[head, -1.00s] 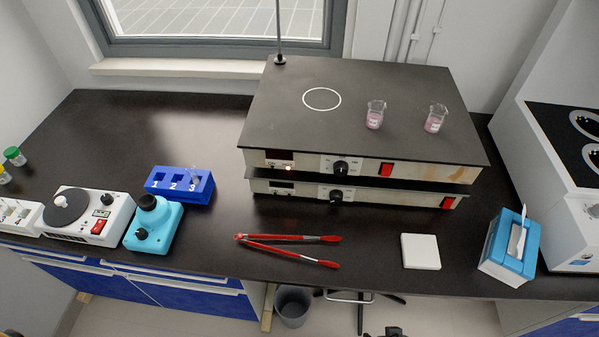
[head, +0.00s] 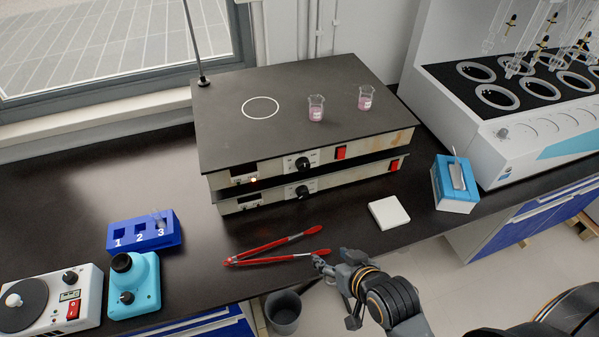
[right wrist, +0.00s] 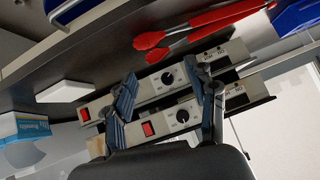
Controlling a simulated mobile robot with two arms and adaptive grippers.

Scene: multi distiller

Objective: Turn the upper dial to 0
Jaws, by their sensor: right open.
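Two black-topped hotplates are stacked on the bench. The upper dial (head: 303,163), a black knob on a pale panel, is on the upper hotplate (head: 270,168); it also shows in the right wrist view (right wrist: 182,115). The lower dial (head: 302,191) is just below it, on the lower hotplate (head: 262,200). My right gripper (head: 335,289) is open and empty, in front of the bench edge, below and right of the dials, touching neither. In the right wrist view its fingers (right wrist: 160,76) spread before the hotplate fronts, with the picture roughly upside down. My left gripper is out of view.
Red tongs (head: 272,248) lie on the bench between the hotplates and my right gripper. A white square pad (head: 389,212) and a blue tissue box (head: 455,186) are to the right. Two beakers (head: 316,108) (head: 365,98) with pink liquid stand on top of the upper hotplate.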

